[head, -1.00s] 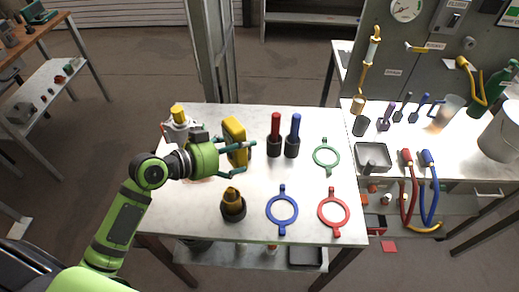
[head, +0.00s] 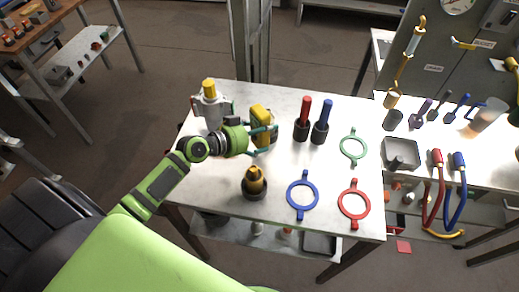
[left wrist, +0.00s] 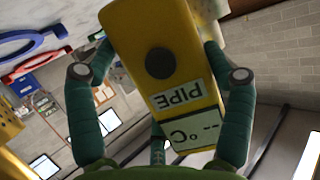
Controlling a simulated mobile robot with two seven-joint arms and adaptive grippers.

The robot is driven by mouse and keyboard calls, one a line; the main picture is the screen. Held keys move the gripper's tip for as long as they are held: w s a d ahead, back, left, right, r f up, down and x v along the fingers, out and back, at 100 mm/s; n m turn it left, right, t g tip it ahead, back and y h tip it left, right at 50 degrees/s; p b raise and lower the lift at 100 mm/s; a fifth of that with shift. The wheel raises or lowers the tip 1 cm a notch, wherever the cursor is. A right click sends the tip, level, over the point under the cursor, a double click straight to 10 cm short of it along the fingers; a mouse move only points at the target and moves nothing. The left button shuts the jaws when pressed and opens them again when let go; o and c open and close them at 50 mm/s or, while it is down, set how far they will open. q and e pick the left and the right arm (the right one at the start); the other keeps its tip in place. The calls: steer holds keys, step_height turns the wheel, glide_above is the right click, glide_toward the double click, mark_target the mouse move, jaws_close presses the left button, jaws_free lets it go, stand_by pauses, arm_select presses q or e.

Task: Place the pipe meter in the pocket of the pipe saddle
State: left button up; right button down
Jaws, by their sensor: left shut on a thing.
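The pipe meter is a yellow block (head: 261,121) with a PIPE label and a °C display, both clear in the left wrist view (left wrist: 160,50). My left gripper (head: 267,138) is shut on it, with one teal finger on each side. It holds the meter over the left part of the light table, left of the red and blue handles. I cannot tell for certain which thing is the pipe saddle. A grey-white body with a yellow cap (head: 211,108) stands behind my gripper, partly hidden by my arm. My right gripper is not in view.
A yellow-brown piece in a dark round base (head: 254,183) stands in front of my gripper. Red (head: 303,118) and blue (head: 321,122) handles stand in dark holders. Green (head: 353,147), blue (head: 302,195) and red (head: 354,204) rings lie to the right. Bare tabletop lies between them.

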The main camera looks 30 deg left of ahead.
mark_target(256, 143)
arm_select(q)
steer(key=shift+a+f, duration=0.3)
steer(key=shift+a, duration=0.15)
step_height(256, 143, down, 4)
steer(key=b, duration=0.3)
steer(key=shift+r, duration=0.15)
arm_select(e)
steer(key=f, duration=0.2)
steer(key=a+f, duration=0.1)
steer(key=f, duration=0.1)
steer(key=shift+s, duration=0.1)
arm_select(q)
steer(key=o, duration=1.2)
steer(key=shift+c, duration=0.2)
steer(key=shift+o, duration=0.3)
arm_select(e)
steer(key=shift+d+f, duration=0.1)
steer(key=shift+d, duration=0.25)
